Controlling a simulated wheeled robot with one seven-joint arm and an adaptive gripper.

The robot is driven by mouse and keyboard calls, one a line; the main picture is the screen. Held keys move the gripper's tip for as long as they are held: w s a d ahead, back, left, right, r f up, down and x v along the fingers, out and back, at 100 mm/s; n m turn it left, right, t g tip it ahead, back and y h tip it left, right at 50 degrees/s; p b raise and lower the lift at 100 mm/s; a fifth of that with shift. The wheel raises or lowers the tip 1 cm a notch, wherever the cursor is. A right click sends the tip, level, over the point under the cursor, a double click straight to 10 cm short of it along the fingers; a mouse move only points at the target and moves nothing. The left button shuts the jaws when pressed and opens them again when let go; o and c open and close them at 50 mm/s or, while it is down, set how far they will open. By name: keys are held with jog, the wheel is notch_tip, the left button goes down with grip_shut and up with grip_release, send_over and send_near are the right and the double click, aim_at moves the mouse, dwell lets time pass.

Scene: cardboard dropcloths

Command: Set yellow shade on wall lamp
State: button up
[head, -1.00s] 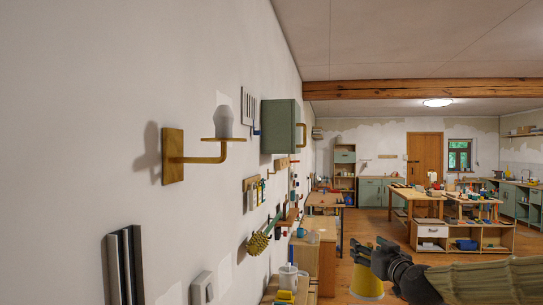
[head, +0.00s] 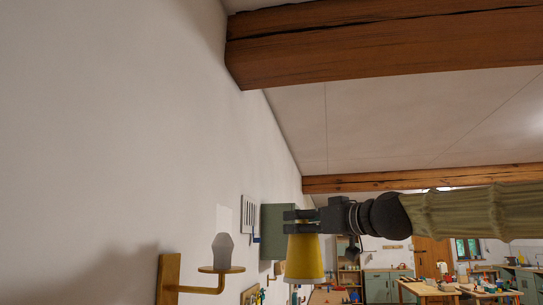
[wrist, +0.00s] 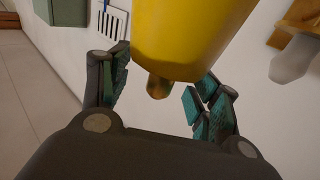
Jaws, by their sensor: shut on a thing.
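The yellow shade (head: 305,260) hangs from my gripper (head: 291,221), narrow end up and wide end down. In the wrist view the shade (wrist: 190,35) fills the top middle, and its small knob (wrist: 158,88) is between the fingers of my gripper (wrist: 155,95). The wall lamp (head: 200,289) has a brass bracket and a small round plate with a pale bulb (head: 222,248) upright on it, bare. The shade is to the right of the bulb in the head view, apart from it. The bulb also shows in the wrist view (wrist: 292,61), at upper right.
A green wall cabinet (head: 277,222) and a slotted rack (head: 249,218) are on the wall beyond the lamp. A wooden beam (head: 390,45) crosses the ceiling above. Workbenches (head: 450,291) stand far off at lower right. The air between shade and bulb looks clear.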

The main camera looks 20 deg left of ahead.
jog(key=s+a+r+n+g+p, duration=0.1)
jog(key=s+r+g, duration=0.1)
jog(key=s+r, duration=0.4)
jog(key=s+a+r+n+g+y, duration=0.1)
jog(key=s+a+r+n+g, duration=0.1)
jog(key=s+r, duration=0.4)
jog(key=shift+r+g+p, duration=0.3)
jog(key=shift+r+p, duration=0.05)
jog(key=shift+r, duration=0.5)
jog(key=shift+w+d+f, duration=0.1)
jog(key=shift+s+a, duration=1.25)
jog(key=shift+a, duration=3.6)
jog(key=shift+f+b, duration=3.8)
jog(key=shift+f, duration=0.45)
jog(key=shift+f+b, duration=0.5)
jog(key=shift+f, duration=0.15)
jog(key=o, duration=0.9)
